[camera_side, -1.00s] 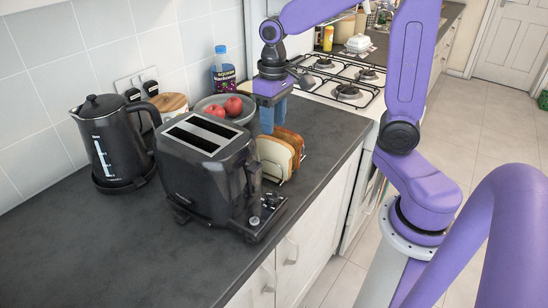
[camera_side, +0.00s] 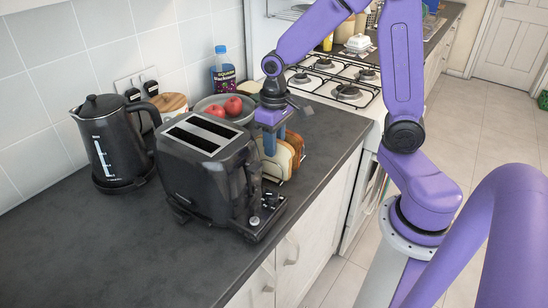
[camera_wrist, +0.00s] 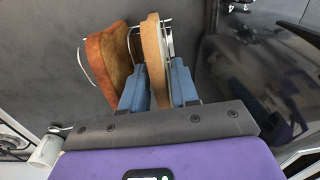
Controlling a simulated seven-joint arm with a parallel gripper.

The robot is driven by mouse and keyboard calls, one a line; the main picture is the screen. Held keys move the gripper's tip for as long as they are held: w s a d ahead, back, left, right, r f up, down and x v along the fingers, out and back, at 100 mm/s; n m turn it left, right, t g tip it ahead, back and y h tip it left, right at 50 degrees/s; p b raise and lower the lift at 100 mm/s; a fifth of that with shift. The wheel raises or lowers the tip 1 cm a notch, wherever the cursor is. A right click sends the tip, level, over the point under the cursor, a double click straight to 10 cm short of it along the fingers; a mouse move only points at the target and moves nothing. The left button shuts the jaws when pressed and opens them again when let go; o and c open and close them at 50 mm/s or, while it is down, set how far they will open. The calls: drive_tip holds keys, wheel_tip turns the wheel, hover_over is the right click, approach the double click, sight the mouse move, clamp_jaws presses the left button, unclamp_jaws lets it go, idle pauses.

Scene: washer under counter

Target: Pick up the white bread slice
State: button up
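The white bread slice (camera_side: 267,164) stands on edge in a wire rack (camera_side: 279,181) beside the toaster. In the wrist view, the pale slice (camera_wrist: 153,55) is between my two blue fingers. My gripper (camera_side: 274,142) points down from above; its fingers (camera_wrist: 158,88) lie close against both faces of the slice, with no clear gap. One finger sits between the white slice and a brown slice (camera_wrist: 108,62) just left of it. The slice is still down in the rack. The lower finger tips are partly hidden by the bread.
A black toaster (camera_side: 205,175) stands just left of the rack. A bowl (camera_side: 240,118) of red fruit is behind it, with a kettle (camera_side: 110,145) farther left. The stove (camera_side: 335,82) is beyond. The front left counter (camera_side: 110,250) is clear.

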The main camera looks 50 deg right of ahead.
clamp_jaws()
drive_tip(key=shift+r, duration=0.15)
drive_tip(key=shift+r, duration=0.55)
drive_tip(key=s+r, duration=0.1)
drive_tip(key=r, duration=0.1)
drive_tip(key=s+r, duration=0.2)
drive_tip(key=r, duration=0.1)
drive_tip(key=s+r, duration=0.1)
drive_tip(key=r, duration=0.1)
drive_tip(key=shift+s+r, duration=0.15)
drive_tip(key=shift+s, duration=0.1)
drive_tip(key=s+r, duration=0.7)
drive_tip(key=s, duration=0.2)
drive_tip(key=shift+s+r, duration=0.15)
drive_tip(key=shift+s, duration=0.05)
